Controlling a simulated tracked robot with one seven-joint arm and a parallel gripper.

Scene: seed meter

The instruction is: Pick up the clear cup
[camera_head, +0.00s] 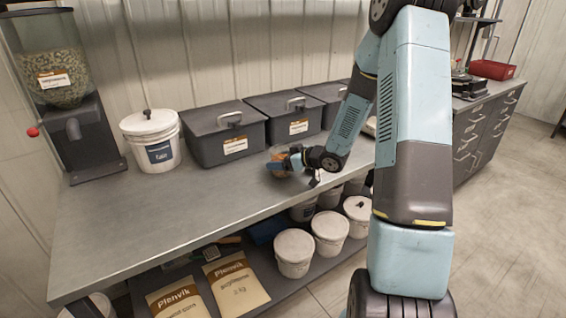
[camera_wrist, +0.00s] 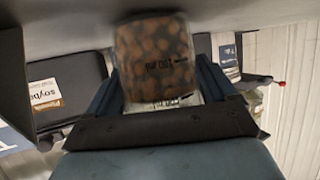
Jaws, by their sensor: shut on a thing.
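The clear cup (camera_wrist: 155,60) is in the wrist view, upside down in the picture, with brown seeds or beans in it and small dark print on its wall. My gripper (camera_wrist: 160,88) is shut on the cup, with one finger on each side of it. In the head view my gripper (camera_head: 290,160) is over the bench near the front of the dark bins. The cup (camera_head: 279,168) is small and partly hidden there by the gripper. I cannot tell whether it touches the bench top.
The grey bench (camera_head: 150,215) is clear at its front left. A seed dispenser (camera_head: 55,70) and a white lidded bucket (camera_head: 153,140) stand at the left. Dark lidded bins (camera_head: 215,130) line the wall. Buckets (camera_head: 294,253) and seed bags (camera_head: 236,283) sit on the lower shelf.

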